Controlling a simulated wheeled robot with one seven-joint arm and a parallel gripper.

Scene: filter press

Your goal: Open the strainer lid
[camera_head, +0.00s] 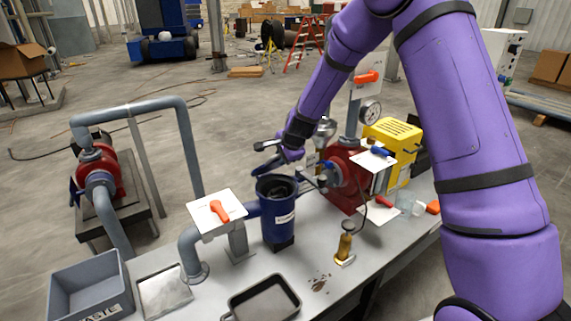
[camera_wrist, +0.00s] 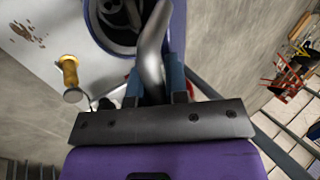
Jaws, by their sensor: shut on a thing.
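The strainer (camera_head: 277,222) is a dark blue upright cylinder with a white label, standing on the bench at centre. Its top is open and its dark inside shows; the wrist view also shows its round mouth (camera_wrist: 94,22) and something metallic within. My gripper (camera_head: 272,163) is just above and behind the strainer mouth. In the wrist view, my gripper (camera_wrist: 154,75) has its blue fingers shut on a curved grey metal bar (camera_wrist: 152,42), seemingly the lid's handle. The lid itself is mostly hidden by my gripper, so its exact tilt cannot be told.
A white plate with an orange valve handle (camera_head: 219,210) stands left of the strainer. A red pump (camera_head: 345,178) and yellow motor (camera_head: 392,140) are close on the right. A brass-coloured piece (camera_head: 345,243) and black tray (camera_head: 264,299) are in front. A grey bin (camera_head: 90,290) is front left.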

